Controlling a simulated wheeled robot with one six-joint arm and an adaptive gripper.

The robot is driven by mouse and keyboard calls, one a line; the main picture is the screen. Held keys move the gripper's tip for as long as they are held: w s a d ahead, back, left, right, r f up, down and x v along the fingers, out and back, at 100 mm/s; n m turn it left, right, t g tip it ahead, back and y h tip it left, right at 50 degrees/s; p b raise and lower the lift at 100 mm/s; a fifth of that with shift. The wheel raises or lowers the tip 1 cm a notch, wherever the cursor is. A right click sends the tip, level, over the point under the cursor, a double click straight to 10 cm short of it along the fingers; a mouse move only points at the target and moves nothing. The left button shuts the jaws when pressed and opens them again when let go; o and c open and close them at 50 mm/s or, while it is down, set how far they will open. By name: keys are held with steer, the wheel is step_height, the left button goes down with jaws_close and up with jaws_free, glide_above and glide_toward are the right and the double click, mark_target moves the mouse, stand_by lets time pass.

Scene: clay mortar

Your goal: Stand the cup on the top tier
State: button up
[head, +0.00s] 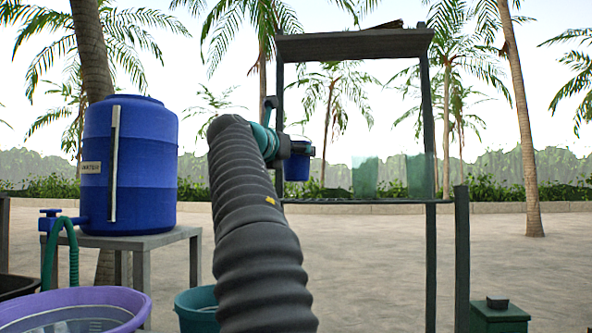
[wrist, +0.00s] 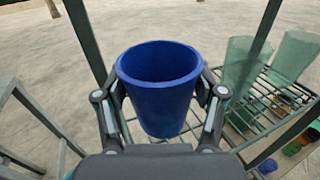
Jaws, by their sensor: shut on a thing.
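A blue cup (wrist: 160,98) is held upright between the two fingers of my gripper (wrist: 160,108) in the wrist view, its open mouth facing up. In the head view the cup (head: 297,167) hangs at the left side of the rack, with its bottom a little above the level of the wire shelf (head: 345,202). My gripper (head: 300,148) is partly hidden there by my arm. In the wrist view the wire shelf (wrist: 262,95) lies to the right of and below the cup. I cannot tell whether the cup is fully over it.
Two translucent green cups (head: 365,177) stand on the shelf's right part. Dark rack posts (head: 428,120) and a roof board (head: 355,44) frame the space. A blue water barrel (head: 128,165) stands on a table at left. Tubs are below; colored items lie under the shelf.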

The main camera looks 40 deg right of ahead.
mark_target(291, 168)
steer(key=shift+s+f, duration=0.1)
steer(key=shift+f, duration=1.85)
steer(key=shift+f, duration=0.15)
steer(key=o, duration=1.2)
steer(key=shift+o, duration=0.2)
